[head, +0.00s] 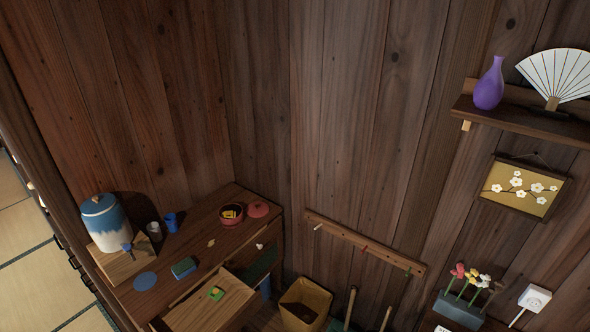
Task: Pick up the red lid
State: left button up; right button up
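The red lid (257,209) lies on the wooden cabinet top near its back right corner. It is a small round lid with a little knob. Just left of it stands a red round bowl (231,214) with yellow and dark items inside, open at the top. The lid is beside the bowl, not on it. Neither of my grippers is in view.
The cabinet top (203,235) also holds a blue and white dispenser (103,222), a white cup (154,231), a blue cup (171,222), a blue-green sponge (183,267) and a blue disc (145,281). An open drawer (190,316) juts out in front. A bin (305,299) stands right.

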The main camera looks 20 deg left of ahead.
aim_at(256, 209)
jog(key=u, duration=1.25)
